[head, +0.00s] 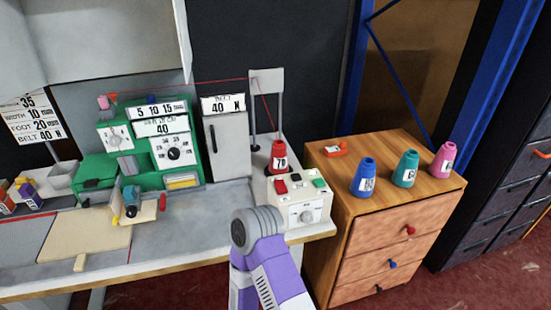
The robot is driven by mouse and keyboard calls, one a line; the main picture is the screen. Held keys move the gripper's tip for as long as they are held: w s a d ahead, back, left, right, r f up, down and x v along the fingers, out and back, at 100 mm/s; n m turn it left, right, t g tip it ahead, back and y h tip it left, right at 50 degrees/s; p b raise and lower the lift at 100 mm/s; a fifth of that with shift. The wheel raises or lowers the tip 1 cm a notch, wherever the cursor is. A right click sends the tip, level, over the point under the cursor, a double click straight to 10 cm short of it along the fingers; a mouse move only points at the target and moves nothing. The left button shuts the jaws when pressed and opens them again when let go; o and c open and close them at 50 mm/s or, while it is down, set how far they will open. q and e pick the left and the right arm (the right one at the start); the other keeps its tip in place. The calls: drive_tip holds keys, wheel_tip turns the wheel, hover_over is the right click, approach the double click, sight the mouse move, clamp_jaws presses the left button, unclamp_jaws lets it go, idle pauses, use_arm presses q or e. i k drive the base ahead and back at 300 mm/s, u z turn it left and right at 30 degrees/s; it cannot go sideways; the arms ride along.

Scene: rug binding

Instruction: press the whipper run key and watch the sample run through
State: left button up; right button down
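A green machine (160,150) with number dials and white label plates stands at the back of the bench. A pale control box (303,212) at the bench's right end has a red key (280,187), a green key (319,183) and a round knob. Key labels are too small to read, so I cannot tell which is the run key. A flat tan piece (85,237), possibly the sample, lies on the bench left of the machine's front. A purple and grey arm link of mine rises in front of the control box. Neither gripper shows.
A red cone (279,157) stands behind the control box, with red thread running up and left. A wooden drawer cabinet (385,215) at right carries blue (364,178), teal (405,170) and pink (445,160) cones. A grey cabinet (228,145) stands beside the machine.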

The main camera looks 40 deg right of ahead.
sight(319, 183)
drive_tip(key=z, duration=0.45)
drive_tip(key=k, duration=0.3)
drive_tip(key=z, duration=0.7)
drive_tip(key=i, duration=0.5)
